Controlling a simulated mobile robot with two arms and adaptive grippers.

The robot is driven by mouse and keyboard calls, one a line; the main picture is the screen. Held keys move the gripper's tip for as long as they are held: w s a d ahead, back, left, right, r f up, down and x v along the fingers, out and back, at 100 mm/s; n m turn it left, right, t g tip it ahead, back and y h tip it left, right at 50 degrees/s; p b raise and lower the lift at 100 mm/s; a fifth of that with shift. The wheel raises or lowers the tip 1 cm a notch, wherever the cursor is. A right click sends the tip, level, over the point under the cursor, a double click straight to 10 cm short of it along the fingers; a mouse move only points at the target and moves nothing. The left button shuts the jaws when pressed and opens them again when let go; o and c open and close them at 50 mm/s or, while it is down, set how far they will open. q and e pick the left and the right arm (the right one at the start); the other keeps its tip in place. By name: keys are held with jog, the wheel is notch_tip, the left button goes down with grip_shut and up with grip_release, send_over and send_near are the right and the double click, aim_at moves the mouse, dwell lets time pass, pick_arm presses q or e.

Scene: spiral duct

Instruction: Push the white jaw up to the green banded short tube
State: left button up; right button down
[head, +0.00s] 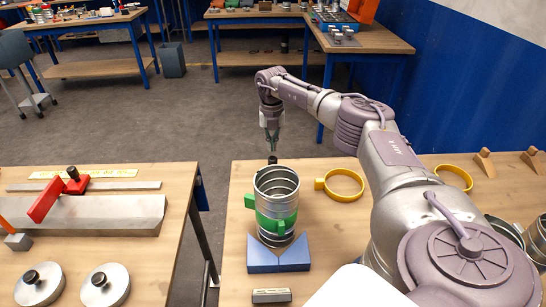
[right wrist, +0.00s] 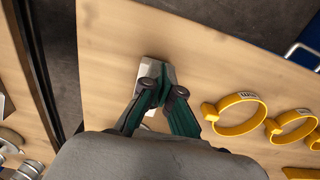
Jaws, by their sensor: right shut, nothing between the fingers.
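The green banded short tube (head: 277,188) is a ribbed metal cylinder with a green band and side tabs, standing upright at the blue V-shaped block (head: 262,258) in the head view. My right gripper (head: 272,158) points down just behind the tube's far rim. It is shut with nothing held. In the right wrist view, the gripper (right wrist: 163,90) is over a whitish block (right wrist: 154,70), which looks like the white jaw. The fingers partly cover it, and I cannot tell whether they touch it. The tube hides that spot in the head view. My left gripper is not in view.
Yellow ring clamps (head: 343,184) lie to the right of the tube. A small grey labelled block (head: 271,296) lies in front. A gap separates this bench from the left bench, which holds a red clamp (head: 45,201) and round metal weights (head: 105,286).

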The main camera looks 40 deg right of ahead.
aim_at(273, 159)
jog(key=shift+f+b, duration=0.85)
jog(key=shift+f, duration=1)
jog(key=shift+s+a+r+p, duration=0.1)
jog(key=shift+s+a+p, duration=0.35)
jog(key=shift+p, duration=0.8)
jog(key=shift+s+a+p, duration=1.15)
jog(key=shift+s+p, duration=0.3)
jog(key=shift+p, duration=1.05)
jog(key=shift+s+a+p, duration=0.95)
jog(key=shift+s+p, duration=0.2)
jog(key=shift+p, duration=0.45)
jog(key=shift+s+a+p, duration=0.95)
jog(key=shift+s+p, duration=0.15)
jog(key=shift+p, duration=0.45)
jog(key=shift+w, duration=0.1)
